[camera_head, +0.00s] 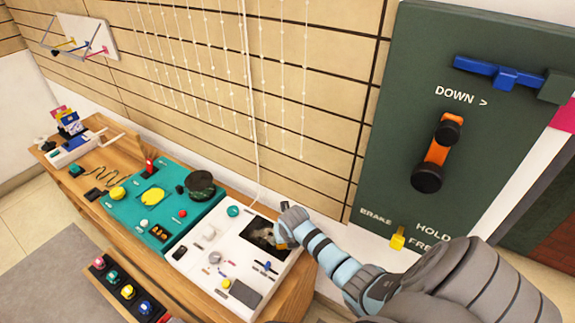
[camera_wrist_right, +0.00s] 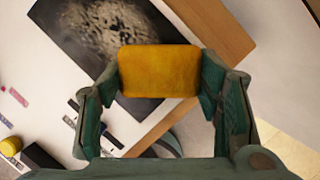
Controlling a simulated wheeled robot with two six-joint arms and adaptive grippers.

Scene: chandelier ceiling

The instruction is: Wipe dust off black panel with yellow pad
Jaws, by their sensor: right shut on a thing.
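The black panel (camera_head: 259,225) is a dark rectangle set in the white board (camera_head: 205,290) on the wooden bench. A pale grey dust patch covers its middle, and the panel (camera_wrist_right: 72,45) also shows in the right wrist view. My right gripper (camera_head: 280,235) is over the panel's right side. In the right wrist view it is shut on the yellow pad (camera_wrist_right: 160,72), with one finger at each side. The pad overlaps the panel's edge beside the dust in that view. I cannot tell if it touches the panel. My left gripper is out of view.
The white board also carries several small knobs and switches and a grey block (camera_head: 244,292). A teal board (camera_head: 130,212) with a dark round pot (camera_head: 200,185) lies to its left. A big green panel (camera_head: 410,90) with an orange lever (camera_head: 437,150) stands at the right.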

